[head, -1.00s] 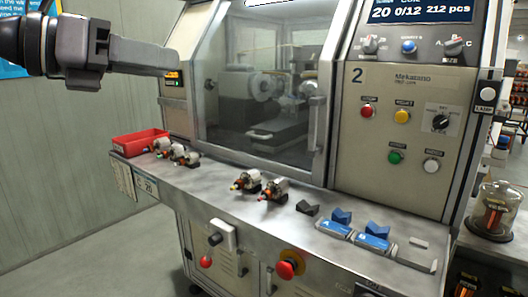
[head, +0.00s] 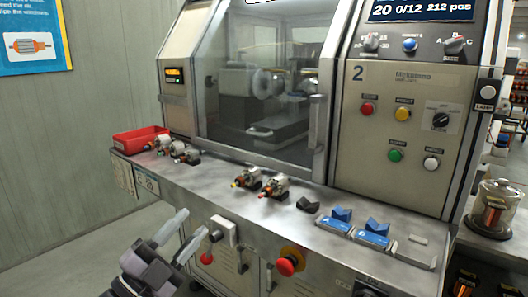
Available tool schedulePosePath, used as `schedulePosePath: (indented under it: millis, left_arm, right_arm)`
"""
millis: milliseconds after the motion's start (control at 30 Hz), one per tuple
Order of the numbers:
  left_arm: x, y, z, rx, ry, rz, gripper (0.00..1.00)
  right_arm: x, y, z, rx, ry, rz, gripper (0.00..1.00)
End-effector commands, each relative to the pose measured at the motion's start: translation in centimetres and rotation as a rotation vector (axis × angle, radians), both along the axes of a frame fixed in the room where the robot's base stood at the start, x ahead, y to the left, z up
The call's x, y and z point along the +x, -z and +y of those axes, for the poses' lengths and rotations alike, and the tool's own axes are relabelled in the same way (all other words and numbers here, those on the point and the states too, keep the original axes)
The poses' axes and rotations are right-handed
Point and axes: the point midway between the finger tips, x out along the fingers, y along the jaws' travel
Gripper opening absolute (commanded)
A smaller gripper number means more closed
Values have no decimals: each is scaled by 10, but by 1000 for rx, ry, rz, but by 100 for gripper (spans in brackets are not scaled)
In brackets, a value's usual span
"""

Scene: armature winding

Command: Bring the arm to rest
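My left gripper (head: 190,226) is low at the left of the head view, in front of the machine's shelf edge. Its two pale fingers point up and to the right, with a clear gap and nothing between them. It partly covers the front panel below the shelf. My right gripper is out of view.
The winding machine's metal shelf (head: 218,193) holds a red bin (head: 137,141), several armatures (head: 272,186), a black block (head: 307,205) and blue holders (head: 372,235). A red knob (head: 288,263) and a lever (head: 220,232) stick out below. Open floor lies at left.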

Motion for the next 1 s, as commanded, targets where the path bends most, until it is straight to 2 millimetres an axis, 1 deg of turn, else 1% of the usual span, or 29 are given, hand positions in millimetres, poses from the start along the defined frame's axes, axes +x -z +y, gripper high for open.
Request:
schedulePosePath:
  millis: [33,167,200,267,300,367,400,467,500,567,600,700,800,867,1000]
  left_arm:
    - [-3,29,7,-61,-29,103,38]
    - [-17,97,25,-198,-114,351,38]
    - [-23,118,31,-238,-141,430,38]
    - [-37,153,38,-292,-185,552,38]
    - [-47,175,43,-327,-214,631,38]
    - [-66,209,49,-378,-257,754,38]
    - [-81,230,53,-410,-288,835,38]
    - [-105,262,58,-454,-331,955,38]
    - [-121,280,60,-481,-358,1030,38]
    - [-146,304,62,-514,-395,1130,38]
    - [-161,317,64,-535,-417,1191,38]
    - [-192,340,65,-572,-456,1305,38]
    - [-210,353,65,-592,-479,1369,38]
    - [-215,356,65,-598,-485,1386,38]
    - [-215,356,65,-598,-486,1388,38]
  right_arm:
    - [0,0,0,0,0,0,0]
    - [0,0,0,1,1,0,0]
    - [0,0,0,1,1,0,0]
    - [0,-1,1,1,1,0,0]
    - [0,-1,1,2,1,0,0]
    - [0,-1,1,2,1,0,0]
    - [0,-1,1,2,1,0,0]
    - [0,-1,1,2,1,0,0]
    - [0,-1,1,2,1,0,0]
    - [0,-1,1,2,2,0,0]
    - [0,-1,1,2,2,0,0]
    - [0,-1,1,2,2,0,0]
    - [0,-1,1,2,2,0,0]
    - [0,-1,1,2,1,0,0]
    - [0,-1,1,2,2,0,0]
